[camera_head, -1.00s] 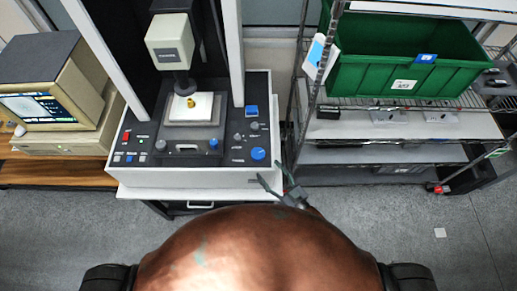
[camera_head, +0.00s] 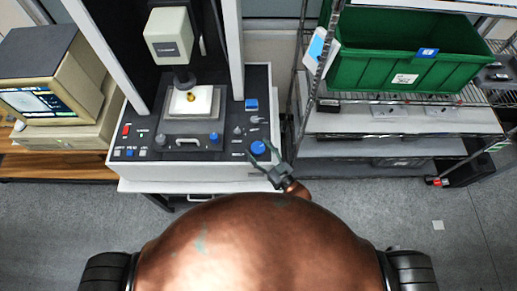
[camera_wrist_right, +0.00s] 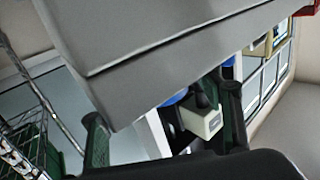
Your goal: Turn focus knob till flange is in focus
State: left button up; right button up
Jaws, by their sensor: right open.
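The measuring machine's panel (camera_head: 125,170) stands ahead. A large blue knob (camera_head: 258,147), likely the focus knob, sits at its front right; its label is too small to read. A small brass flange (camera_head: 190,97) lies on the white stage (camera_head: 204,101) under the lens. My right gripper (camera_head: 263,157) is open and empty, its fingertips just in front of the blue knob, with no clear contact. In the right wrist view its two fingers (camera_wrist_right: 165,122) are spread apart, with a blue part (camera_wrist_right: 175,97) partly hidden between them. My left gripper is out of view.
A monitor (camera_head: 38,103) stands at left, its picture too small to judge for focus. Smaller knobs and buttons surround the stage, including a blue knob (camera_head: 214,137). A wire rack (camera_head: 318,60) with a green bin (camera_head: 410,65) stands close to the right.

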jog(key=shift+c, duration=1.3)
jog(key=c, duration=0.9)
jog(key=shift+w+n+g+y+b, duration=0.1)
jog(key=shift+n+g+y+b, duration=0.8)
jog(key=shift+n+g+y, duration=0.4)
jog(key=shift+c, duration=0.2)
jog(key=shift+n+g+y+b, duration=1)
jog(key=shift+g+y+b, duration=0.1)
jog(key=shift+g+b, duration=0.25)
jog(key=o, duration=1.2)
jog(key=shift+d, duration=0.1)
